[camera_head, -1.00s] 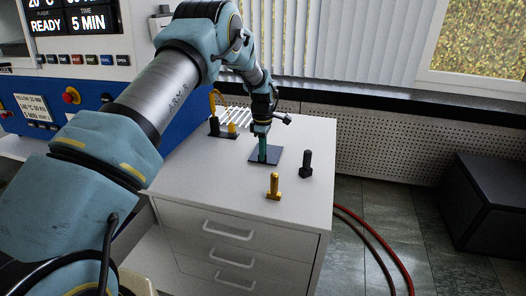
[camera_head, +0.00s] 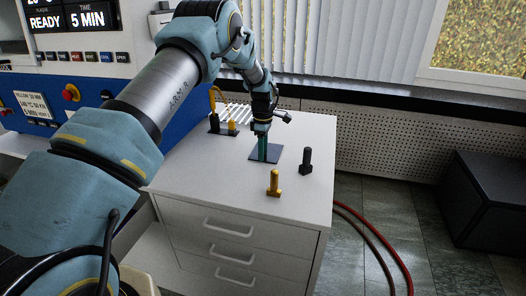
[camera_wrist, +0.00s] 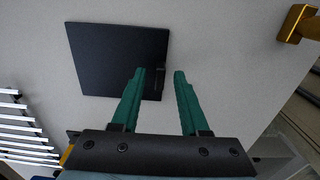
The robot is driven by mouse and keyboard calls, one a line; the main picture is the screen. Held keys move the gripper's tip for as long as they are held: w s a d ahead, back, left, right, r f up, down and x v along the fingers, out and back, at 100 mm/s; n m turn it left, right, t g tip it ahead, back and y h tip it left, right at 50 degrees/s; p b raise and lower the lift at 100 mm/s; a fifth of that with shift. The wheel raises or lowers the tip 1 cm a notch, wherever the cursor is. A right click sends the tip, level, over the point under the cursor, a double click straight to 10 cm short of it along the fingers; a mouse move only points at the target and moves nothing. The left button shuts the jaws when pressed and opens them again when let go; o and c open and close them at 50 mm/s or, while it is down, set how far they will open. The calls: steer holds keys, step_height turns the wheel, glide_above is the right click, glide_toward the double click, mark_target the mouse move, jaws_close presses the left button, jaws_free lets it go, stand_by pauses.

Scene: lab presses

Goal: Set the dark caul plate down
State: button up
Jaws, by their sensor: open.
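The dark caul plate (camera_head: 272,155) lies flat on the white top of the drawer cabinet (camera_head: 215,170). In the wrist view the plate (camera_wrist: 105,60) is a dark square with a small dark upright piece near its right edge. My gripper (camera_head: 263,157) is over the plate in the head view. In the wrist view its two green fingers (camera_wrist: 160,74) are open with a gap between them. I cannot tell whether a finger touches the plate.
A gold post (camera_head: 274,184) and a black post (camera_head: 306,162) stand in front and to the right. A dark holder with yellow parts (camera_head: 222,128) and a slatted metal rack (camera_wrist: 22,130) are on the left. The cabinet top's front left is clear.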

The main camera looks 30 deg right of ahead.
step_height(320, 180, up, 12)
steer(key=b, duration=0.4)
